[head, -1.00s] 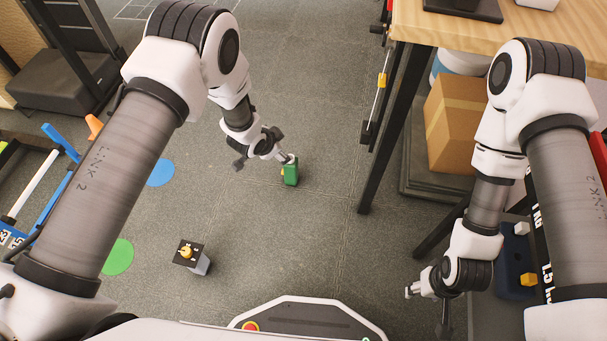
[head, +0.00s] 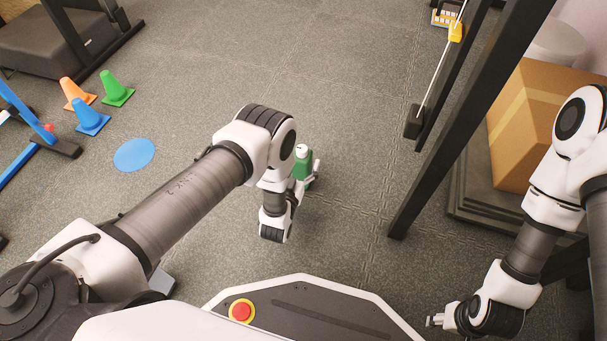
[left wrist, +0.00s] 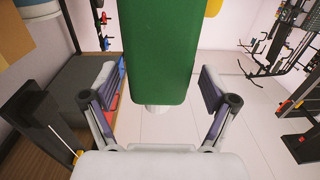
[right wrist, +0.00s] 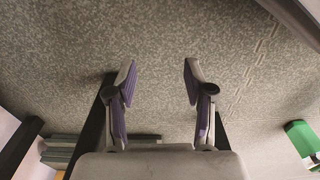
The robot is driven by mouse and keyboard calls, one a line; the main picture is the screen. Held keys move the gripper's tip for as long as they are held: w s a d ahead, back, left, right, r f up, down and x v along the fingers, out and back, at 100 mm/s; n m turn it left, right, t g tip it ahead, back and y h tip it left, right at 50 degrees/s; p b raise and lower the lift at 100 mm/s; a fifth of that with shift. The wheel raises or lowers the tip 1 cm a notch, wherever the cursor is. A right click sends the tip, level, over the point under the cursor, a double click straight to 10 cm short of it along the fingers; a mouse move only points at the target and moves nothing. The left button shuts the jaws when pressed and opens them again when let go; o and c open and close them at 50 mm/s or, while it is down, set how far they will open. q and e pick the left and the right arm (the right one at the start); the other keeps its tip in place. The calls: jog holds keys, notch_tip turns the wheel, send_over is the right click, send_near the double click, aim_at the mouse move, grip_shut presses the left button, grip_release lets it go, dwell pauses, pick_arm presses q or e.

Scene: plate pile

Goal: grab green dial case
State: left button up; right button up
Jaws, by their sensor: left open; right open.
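The green dial case (head: 302,165) stands upright on the grey floor with a white round knob on top. My left gripper (head: 309,178) is at the case, partly hidden by its own wrist. In the left wrist view the green case (left wrist: 160,50) fills the space between the open fingers of my left gripper (left wrist: 152,80), which are not closed on it. My right gripper (head: 436,320) is open and empty, low at the right; its spread fingers show in the right wrist view (right wrist: 160,68). A green piece, apparently the same case (right wrist: 301,138), shows at that view's right edge.
Orange, blue and green cones (head: 115,88) and a blue floor disc (head: 134,155) lie left. The floor beyond the case is clear.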

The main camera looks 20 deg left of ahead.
pick_arm(q)
jog(key=w+b, duration=0.2)
jog(key=w, duration=0.1)
jog(key=shift+w+f, duration=0.1)
jog(key=shift+f, duration=0.1)
pick_arm(e)
jog(key=f, duration=0.1)
jog(key=w+f, duration=0.1)
jog(key=f, duration=0.1)
jog(key=shift+f, duration=0.3)
pick_arm(q)
jog(key=shift+w+r, duration=0.25)
jog(key=shift+w, duration=0.05)
pick_arm(e)
jog(key=shift+w+r, duration=0.1)
pick_arm(q)
grip_shut()
